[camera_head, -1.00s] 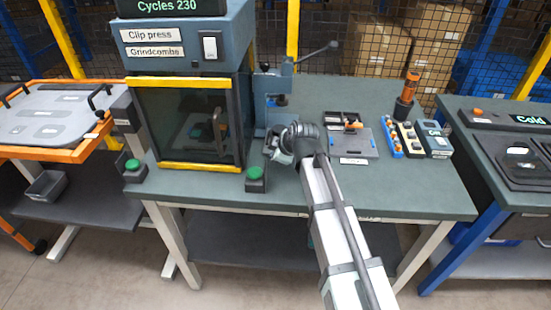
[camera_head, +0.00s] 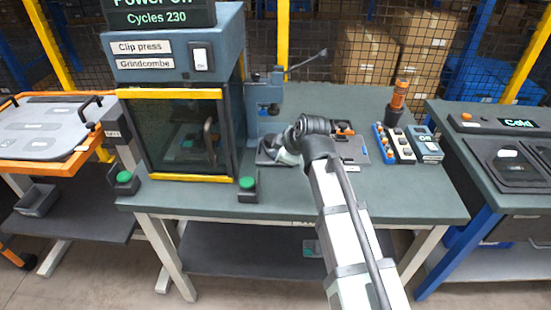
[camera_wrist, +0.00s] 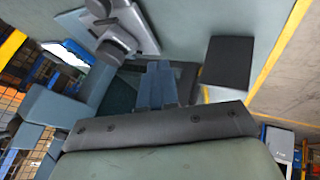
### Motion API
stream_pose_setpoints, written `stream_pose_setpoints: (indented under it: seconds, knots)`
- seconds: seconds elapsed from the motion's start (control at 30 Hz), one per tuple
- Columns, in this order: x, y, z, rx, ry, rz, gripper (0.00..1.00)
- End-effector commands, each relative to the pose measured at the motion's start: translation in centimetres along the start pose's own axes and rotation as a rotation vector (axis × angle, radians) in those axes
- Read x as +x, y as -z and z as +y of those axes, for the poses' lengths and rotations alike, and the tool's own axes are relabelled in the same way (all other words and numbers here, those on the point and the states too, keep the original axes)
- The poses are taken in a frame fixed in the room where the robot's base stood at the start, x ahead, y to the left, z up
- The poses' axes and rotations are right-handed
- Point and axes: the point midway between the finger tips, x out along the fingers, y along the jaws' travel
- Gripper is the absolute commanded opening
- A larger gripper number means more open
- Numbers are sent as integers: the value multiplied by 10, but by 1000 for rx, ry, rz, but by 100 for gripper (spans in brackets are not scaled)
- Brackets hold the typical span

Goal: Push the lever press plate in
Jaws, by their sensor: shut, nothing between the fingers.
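The lever press (camera_head: 265,103) is a blue-grey column with a dark lever angled up to the right, standing at the back of the bench beside the clip press. Its base area, with a grey plate (camera_head: 268,158), is partly hidden by my gripper in the head view. My gripper (camera_head: 281,152) is low in front of the press column. In the wrist view my gripper's two blue-grey fingers (camera_wrist: 155,84) are shut together and empty. A light grey plate with dark rounded parts (camera_wrist: 145,35) lies beyond them at the upper left. Contact with the press plate cannot be told.
The clip press cabinet (camera_head: 180,130) with yellow bars stands left of the press. A green button box (camera_head: 248,188) sits at the bench's front. A grey tray (camera_head: 355,148), a bit rack (camera_head: 384,142) and an orange-handled tool (camera_head: 398,98) stand to the right.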

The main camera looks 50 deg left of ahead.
Motion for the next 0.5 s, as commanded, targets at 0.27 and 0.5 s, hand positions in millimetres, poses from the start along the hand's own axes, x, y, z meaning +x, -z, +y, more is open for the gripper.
stream_pose_setpoints:
  seconds: [0.27,0.5]
  knots:
    - [-28,-11,-33,0,0,1,0]
    - [-16,-12,-32,0,1,0,0]
